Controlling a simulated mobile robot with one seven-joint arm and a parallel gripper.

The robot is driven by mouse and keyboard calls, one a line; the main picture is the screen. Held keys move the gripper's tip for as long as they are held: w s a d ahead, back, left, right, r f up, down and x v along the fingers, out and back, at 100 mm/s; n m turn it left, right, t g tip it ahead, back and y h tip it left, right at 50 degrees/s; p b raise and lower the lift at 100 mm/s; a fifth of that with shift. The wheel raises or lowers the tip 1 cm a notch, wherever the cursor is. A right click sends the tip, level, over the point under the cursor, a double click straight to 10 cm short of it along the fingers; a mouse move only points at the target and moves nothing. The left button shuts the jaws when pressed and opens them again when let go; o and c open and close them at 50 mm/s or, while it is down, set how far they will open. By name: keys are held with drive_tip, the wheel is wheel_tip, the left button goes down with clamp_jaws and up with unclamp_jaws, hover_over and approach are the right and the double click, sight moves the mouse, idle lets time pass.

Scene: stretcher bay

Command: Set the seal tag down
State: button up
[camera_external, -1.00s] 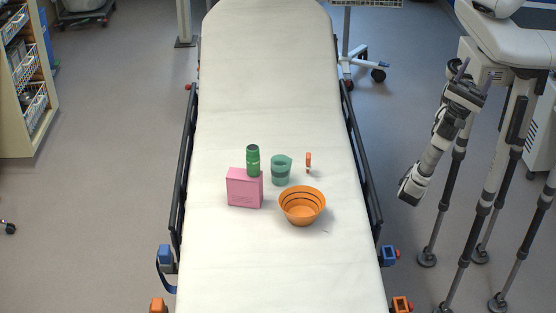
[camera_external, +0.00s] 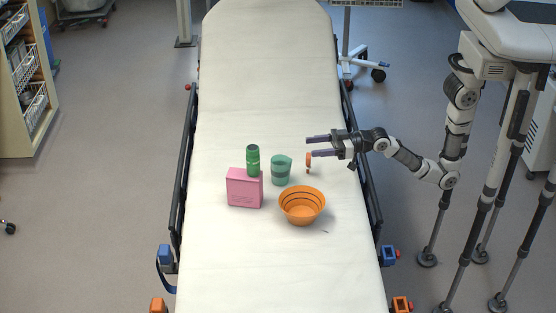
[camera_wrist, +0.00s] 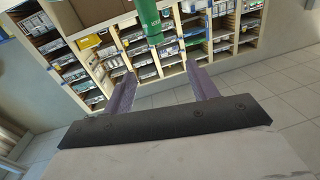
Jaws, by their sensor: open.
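A small upright orange item (camera_external: 308,162), which looks like the seal tag, stands on the white stretcher sheet, right of the green cup. My gripper (camera_external: 310,147) reaches in from the right with its purple fingers spread and pointing left. In the external view the lower finger overlaps the top of the orange item; whether they touch cannot be told. In the wrist view my gripper (camera_wrist: 162,80) shows a clear gap with nothing held, and the orange item is not seen there.
On the stretcher (camera_external: 270,90) are a green cup (camera_external: 281,172), a green bottle (camera_external: 253,160), a pink box (camera_external: 244,188) and an orange bowl (camera_external: 302,207). The bottle shows ahead in the wrist view (camera_wrist: 150,20). Dark side rails flank the sheet. Its upper half is bare.

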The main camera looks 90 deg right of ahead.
sight(308, 159)
drive_tip(key=s+d+f+m+g+h, duration=0.1)
drive_tip(key=d+f, duration=0.3)
drive_tip(key=s+d+f+g+h, duration=0.1)
drive_tip(key=d+f+g, duration=0.1)
drive_tip(key=d+f, duration=0.2)
drive_tip(key=s+d+f+m+g+h, duration=0.1)
drive_tip(key=d+f+h, duration=0.1)
drive_tip(key=d+f, duration=0.2)
drive_tip(key=shift+s+d+f+m+g, duration=0.15)
drive_tip(key=shift+f+m+g, duration=0.15)
drive_tip(key=shift+f, duration=0.4)
drive_tip(key=shift+p+x, duration=0.5)
drive_tip(key=shift+x, duration=1.95)
drive_tip(key=shift+r, duration=0.1)
drive_tip(key=c, duration=1.1)
drive_tip(key=shift+r, duration=0.1)
